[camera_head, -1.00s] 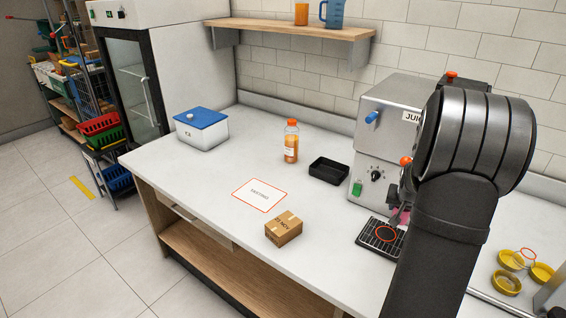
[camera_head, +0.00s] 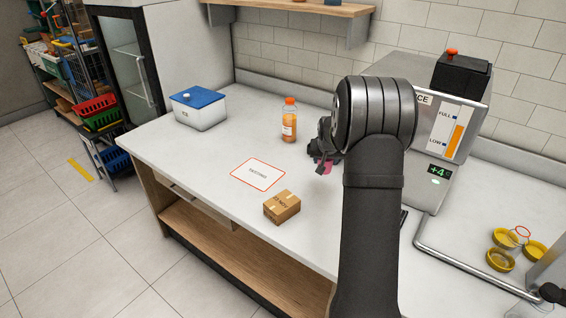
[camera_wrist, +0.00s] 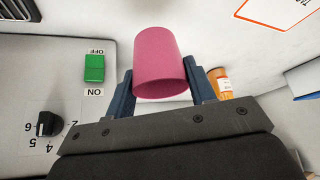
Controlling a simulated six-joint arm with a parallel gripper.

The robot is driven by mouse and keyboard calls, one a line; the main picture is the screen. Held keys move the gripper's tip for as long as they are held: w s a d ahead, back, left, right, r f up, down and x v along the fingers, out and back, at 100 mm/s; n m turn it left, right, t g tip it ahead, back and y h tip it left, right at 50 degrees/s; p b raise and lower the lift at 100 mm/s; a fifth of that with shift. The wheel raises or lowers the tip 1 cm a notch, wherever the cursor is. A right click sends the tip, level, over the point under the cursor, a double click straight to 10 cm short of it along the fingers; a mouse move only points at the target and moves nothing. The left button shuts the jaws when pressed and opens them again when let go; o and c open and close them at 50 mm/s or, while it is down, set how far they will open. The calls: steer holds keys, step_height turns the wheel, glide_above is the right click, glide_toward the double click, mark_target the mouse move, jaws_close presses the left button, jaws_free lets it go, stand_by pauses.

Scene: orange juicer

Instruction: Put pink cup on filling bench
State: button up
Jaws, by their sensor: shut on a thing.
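The pink cup (camera_wrist: 160,62) is between the two blue-grey fingers of my gripper (camera_wrist: 162,88) in the wrist view. My gripper is shut on it. In the head view a small part of the pink cup (camera_head: 326,168) shows below my gripper (camera_head: 322,155), left of the juicer and over the counter; my arm hides the rest. The white counter (camera_head: 225,215) is the bench in view. A white rectangle with a red outline and print (camera_head: 257,174) lies on it, left of my gripper. I cannot tell its print for sure.
A small cardboard box (camera_head: 282,207) stands near the front edge. An orange bottle (camera_head: 289,120) and a blue-lidded white box (camera_head: 198,108) stand farther back. The juicer (camera_head: 440,140) is at right, partly behind my arm. Yellow rings (camera_head: 502,259) lie at far right. The outlined rectangle is bare.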

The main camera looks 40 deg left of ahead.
steer(key=a+f, duration=0.1)
steer(key=a, duration=0.1)
steer(key=a+f, duration=0.2)
steer(key=a, duration=0.1)
steer(key=a+f, duration=0.2)
steer(key=shift+s+a, duration=0.4)
steer(key=shift+f, duration=1.85)
steer(key=shift+f, duration=0.15)
steer(key=o, duration=0.9)
steer(key=shift+o, duration=0.2)
steer(key=shift+s+d+r, duration=0.1)
steer(key=shift+s+r, duration=0.05)
steer(key=shift+r, duration=0.4)
steer(key=v, duration=1.1)
